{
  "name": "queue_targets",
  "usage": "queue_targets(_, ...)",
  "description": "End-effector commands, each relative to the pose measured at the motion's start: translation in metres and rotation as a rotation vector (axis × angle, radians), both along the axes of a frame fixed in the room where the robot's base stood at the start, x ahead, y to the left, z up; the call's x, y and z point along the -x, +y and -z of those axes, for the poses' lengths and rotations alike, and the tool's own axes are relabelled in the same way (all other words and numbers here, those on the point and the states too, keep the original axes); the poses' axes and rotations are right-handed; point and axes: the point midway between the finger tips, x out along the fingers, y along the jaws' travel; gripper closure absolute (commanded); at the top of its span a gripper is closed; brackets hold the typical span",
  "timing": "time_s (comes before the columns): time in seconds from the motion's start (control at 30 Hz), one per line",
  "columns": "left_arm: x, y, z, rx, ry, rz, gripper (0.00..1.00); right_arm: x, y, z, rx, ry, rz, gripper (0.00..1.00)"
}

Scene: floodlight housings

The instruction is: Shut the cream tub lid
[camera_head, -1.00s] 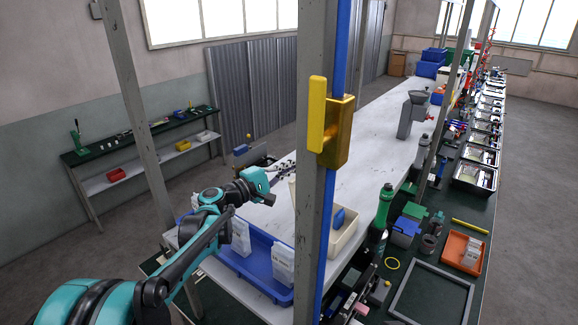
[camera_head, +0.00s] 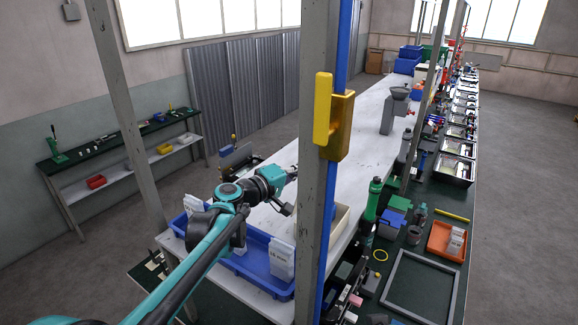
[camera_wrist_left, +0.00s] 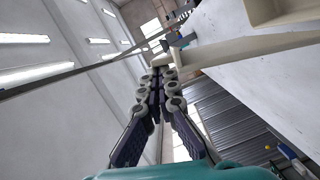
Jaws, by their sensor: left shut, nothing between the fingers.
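The cream tub (camera_head: 341,222) stands on the white bench in the head view, mostly hidden behind a grey post. In the left wrist view a cream panel (camera_wrist_left: 245,47), which looks like its lid, runs from the right edge to near my fingertips, with a cream tub wall (camera_wrist_left: 268,12) above it. My left gripper (camera_wrist_left: 161,76) is shut and empty. Its tips are close to the panel's end; I cannot tell whether they touch. In the head view the left gripper (camera_head: 291,172) is at the post's left edge, its tips partly hidden. My right gripper is not in view.
The grey post (camera_head: 312,150) with a yellow handle (camera_head: 323,108) stands in front of the bench. A blue tray (camera_head: 250,262) with white packets (camera_head: 281,258) lies below my left arm. A green bottle (camera_head: 372,200) stands right of the tub.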

Motion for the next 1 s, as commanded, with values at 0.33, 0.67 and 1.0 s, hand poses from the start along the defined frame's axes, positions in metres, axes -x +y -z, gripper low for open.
queue_targets(0.33,0.029,-0.041,0.014,-0.266,-0.194,0.002,1.00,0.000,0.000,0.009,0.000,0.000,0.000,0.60)
queue_targets(0.67,0.051,-0.072,0.040,-0.509,-0.372,0.002,1.00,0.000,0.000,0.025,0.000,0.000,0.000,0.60)
queue_targets(1.0,0.063,-0.088,0.064,-0.548,-0.398,0.000,1.00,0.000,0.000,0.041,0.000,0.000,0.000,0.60)
